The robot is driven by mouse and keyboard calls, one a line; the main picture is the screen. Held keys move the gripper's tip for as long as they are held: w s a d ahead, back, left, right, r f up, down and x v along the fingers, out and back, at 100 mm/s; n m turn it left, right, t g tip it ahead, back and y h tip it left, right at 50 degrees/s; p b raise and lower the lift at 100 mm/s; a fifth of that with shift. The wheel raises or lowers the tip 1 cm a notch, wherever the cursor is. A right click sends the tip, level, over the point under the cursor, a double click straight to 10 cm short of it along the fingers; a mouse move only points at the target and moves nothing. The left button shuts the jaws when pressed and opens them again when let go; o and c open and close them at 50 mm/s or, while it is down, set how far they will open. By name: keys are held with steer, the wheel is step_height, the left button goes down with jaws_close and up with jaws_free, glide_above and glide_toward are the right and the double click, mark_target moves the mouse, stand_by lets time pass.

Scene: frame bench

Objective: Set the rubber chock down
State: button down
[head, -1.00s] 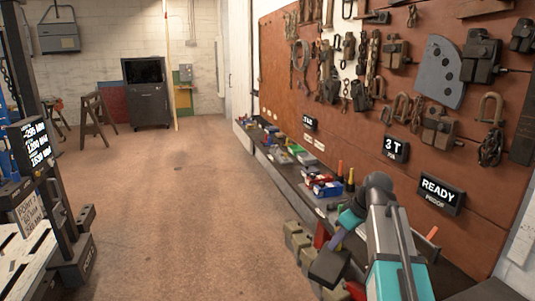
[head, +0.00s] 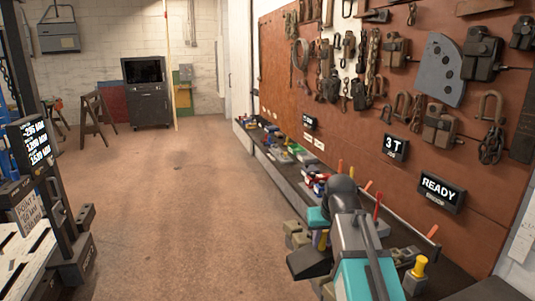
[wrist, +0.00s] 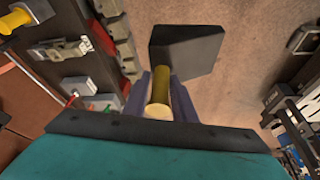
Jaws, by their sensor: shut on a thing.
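The rubber chock (wrist: 190,48) is a black wedge-like block with a yellow handle. My gripper (wrist: 160,82) is shut on that handle, with a purple-grey finger on each side of it in the wrist view. The chock is off the fingertips' far end, over brown floor. In the head view the chock (head: 309,263) hangs at the lower middle, left of my arm, beside the bench edge. My arm hides part of the gripper there.
A long dark bench (head: 292,178) with tools and blocks runs along the right wall under a brown tool board (head: 350,125). Another yellow-handled piece (head: 418,268) stands on the bench. Open floor (head: 180,215) lies left. A pale slotted table (head: 22,258) is at the far left.

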mark_target(324, 258)
steer(key=shift+m, duration=0.4)
steer(key=s+p, duration=0.1)
steer(key=p, duration=0.1)
steer(key=s+p, duration=0.1)
steer(key=s, duration=0.1)
steer(key=shift+s+f+p, duration=0.25)
steer(key=shift+f+p, duration=0.1)
steer(key=shift+s+f+p, duration=0.3)
steer(key=shift+s+p, duration=0.4)
steer(key=shift+s, duration=0.1)
steer(key=shift+f, duration=0.1)
steer(key=shift+s, duration=0.1)
